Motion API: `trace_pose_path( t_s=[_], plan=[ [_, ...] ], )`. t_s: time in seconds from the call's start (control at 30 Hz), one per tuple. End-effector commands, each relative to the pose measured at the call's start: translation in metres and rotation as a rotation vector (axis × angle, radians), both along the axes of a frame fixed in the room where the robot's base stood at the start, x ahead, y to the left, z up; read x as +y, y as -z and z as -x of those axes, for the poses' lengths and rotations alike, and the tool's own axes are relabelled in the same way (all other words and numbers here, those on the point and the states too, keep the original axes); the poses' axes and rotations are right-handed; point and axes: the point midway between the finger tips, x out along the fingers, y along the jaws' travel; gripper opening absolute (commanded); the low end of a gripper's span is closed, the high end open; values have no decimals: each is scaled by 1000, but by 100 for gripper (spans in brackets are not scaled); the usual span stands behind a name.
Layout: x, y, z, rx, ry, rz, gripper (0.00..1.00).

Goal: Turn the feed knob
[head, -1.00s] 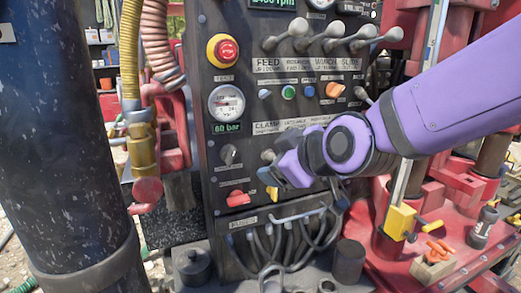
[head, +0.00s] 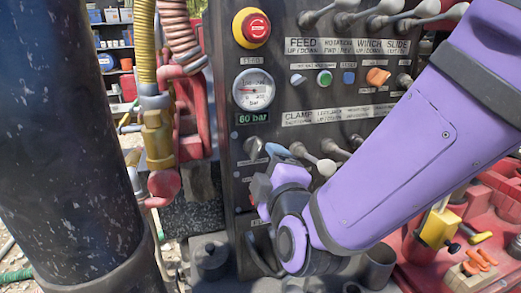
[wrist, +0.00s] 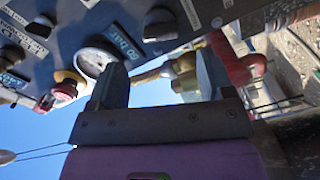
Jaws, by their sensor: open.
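The dark control panel (head: 270,105) stands upright in the head view, with the word FEED printed below the row of levers. A small pale knob (head: 297,79) sits under that word. A dark knob (head: 254,146) sits lower, under the pressure gauge; its label is too small to read. I cannot tell which is the feed knob. My gripper (head: 268,168) is in front of the lower panel, just below the dark knob. In the wrist view my gripper (wrist: 160,85) is open and empty, and a dark knob (wrist: 160,25) shows beyond the fingers, apart from them.
A red stop button (head: 256,27) and the gauge (head: 254,90) are above my gripper. Several levers (head: 385,20) stick out at the top, and more (head: 327,166) beside my wrist. Hoses with a brass fitting (head: 157,140) hang left of the panel. A black column (head: 65,140) stands further left.

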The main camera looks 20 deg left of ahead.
Motion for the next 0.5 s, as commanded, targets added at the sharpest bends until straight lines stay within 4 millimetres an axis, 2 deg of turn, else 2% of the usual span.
trace_pose_path(
  t_s=[0.3, 0.5],
  plan=[
    [29, 0, -48, 1, 2, 0, 74],
    [40, 0, -65, 1, 0, -2, 74]
  ],
)
